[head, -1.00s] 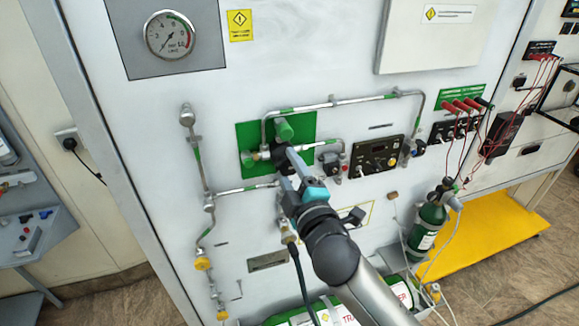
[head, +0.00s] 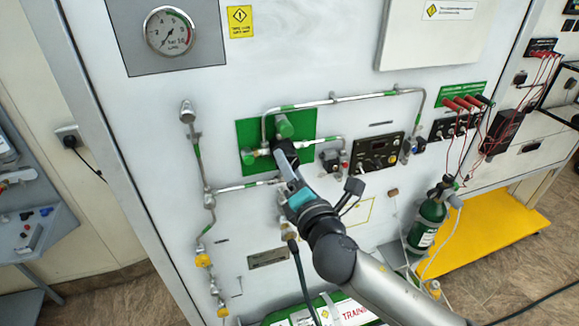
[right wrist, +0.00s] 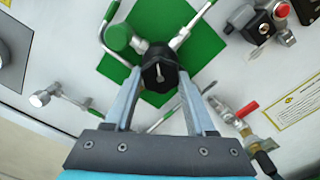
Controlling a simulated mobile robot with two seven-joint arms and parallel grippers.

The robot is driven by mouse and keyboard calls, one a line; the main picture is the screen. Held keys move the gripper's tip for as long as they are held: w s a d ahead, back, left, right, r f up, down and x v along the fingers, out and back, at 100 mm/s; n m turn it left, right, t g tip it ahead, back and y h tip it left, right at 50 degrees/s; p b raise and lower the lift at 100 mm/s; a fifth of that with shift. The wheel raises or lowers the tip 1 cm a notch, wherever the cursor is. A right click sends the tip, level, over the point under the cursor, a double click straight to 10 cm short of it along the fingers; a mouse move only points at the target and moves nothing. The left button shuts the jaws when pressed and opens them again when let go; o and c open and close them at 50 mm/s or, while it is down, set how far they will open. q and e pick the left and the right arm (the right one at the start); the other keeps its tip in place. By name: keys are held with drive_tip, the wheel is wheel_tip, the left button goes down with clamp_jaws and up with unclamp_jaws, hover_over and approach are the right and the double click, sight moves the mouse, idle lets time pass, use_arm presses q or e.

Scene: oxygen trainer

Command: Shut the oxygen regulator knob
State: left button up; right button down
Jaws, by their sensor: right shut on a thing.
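The black regulator knob (right wrist: 160,73) sits on the green plate (right wrist: 207,42), with a pale mark on its face in the right wrist view. In the head view the knob (head: 256,152) is partly hidden by my right gripper (head: 272,155). The right wrist view shows both fingers of that gripper (right wrist: 157,80) closed against the knob's two sides. The green plate also shows in the head view (head: 300,120). My left gripper is in neither current view.
A round pressure gauge (head: 169,31) is at the upper left of the panel. Metal pipes (head: 345,98) run around the green plate. A black control box (head: 379,153) is to the right. A green cylinder (head: 428,222) stands lower right.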

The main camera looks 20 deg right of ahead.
drive_tip(key=shift+d+f+n, duration=0.1)
drive_tip(key=shift+n, duration=3.9)
drive_tip(key=shift+c, duration=1.2)
unclamp_jaws()
drive_tip(key=s+b, duration=0.2)
drive_tip(key=s, duration=1.3)
drive_tip(key=shift+d, duration=0.3)
drive_tip(key=shift+s, duration=0.1)
